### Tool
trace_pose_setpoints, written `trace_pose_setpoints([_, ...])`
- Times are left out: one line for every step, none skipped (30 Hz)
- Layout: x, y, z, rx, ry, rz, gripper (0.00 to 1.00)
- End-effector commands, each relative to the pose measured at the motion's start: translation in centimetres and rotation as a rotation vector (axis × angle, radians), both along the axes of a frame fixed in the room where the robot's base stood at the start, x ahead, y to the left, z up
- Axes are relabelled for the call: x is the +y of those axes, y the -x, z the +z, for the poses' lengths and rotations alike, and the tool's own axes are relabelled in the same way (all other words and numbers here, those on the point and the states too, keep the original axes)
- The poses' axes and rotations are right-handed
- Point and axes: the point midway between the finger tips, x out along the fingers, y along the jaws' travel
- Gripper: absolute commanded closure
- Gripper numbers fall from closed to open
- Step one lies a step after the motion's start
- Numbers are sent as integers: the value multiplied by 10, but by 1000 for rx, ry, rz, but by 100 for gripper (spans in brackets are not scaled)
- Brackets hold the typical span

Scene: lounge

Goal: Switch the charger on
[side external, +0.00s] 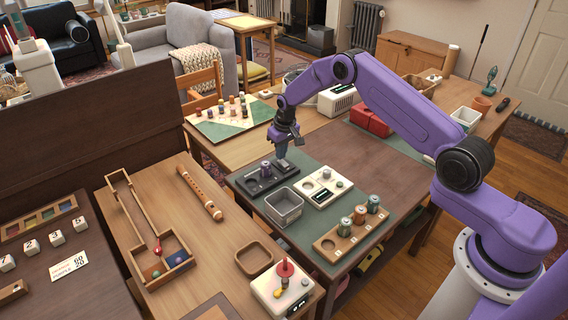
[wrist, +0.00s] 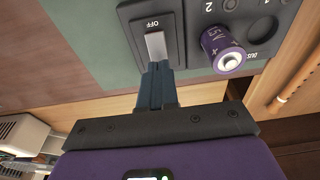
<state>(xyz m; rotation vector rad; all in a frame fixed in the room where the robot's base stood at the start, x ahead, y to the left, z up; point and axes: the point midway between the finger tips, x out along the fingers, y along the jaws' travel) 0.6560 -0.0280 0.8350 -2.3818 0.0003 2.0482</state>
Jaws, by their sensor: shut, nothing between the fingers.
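The dark charger (side external: 252,187) lies on the green mat, with a purple battery (side external: 266,168) standing in it. In the wrist view the charger (wrist: 190,12) shows a grey switch (wrist: 156,44) in a slot, the word OFF by one end, and numbered round places. The purple battery (wrist: 227,60) is upright beside the switch. My gripper (side external: 282,154) is shut and empty, low over the charger's far end. In the wrist view its fingertips (wrist: 157,68) are right at the switch's near end and hide part of the slot; I cannot tell whether they touch.
A white device (side external: 318,194) lies right of the charger. A grey bin (side external: 284,208) stands in front. A recorder (side external: 200,192) lies on the left table. The mat's far right is clear.

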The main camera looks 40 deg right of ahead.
Motion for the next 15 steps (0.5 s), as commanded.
trace_pose_setpoints([0,0,-1,0,0,0,100])
trace_pose_setpoints([0,0,-1,0,0,0,100])
trace_pose_setpoints([0,0,-2,0,0,0,100])
trace_pose_setpoints([0,0,-2,0,0,0,100])
trace_pose_setpoints([0,0,-3,0,0,0,100])
trace_pose_setpoints([0,0,-3,1,0,0,100])
trace_pose_setpoints([0,0,-4,1,0,0,100])
trace_pose_setpoints([0,0,-4,1,0,0,100])
trace_pose_setpoints([0,0,-5,1,0,0,100])
trace_pose_setpoints([0,0,-5,1,0,0,100])
trace_pose_setpoints([0,0,-5,1,0,0,100])
trace_pose_setpoints([0,0,-6,1,0,0,100])
trace_pose_setpoints([0,0,-6,1,0,0,100])
trace_pose_setpoints([0,0,-7,1,0,0,100])
trace_pose_setpoints([0,0,-7,1,0,0,100])
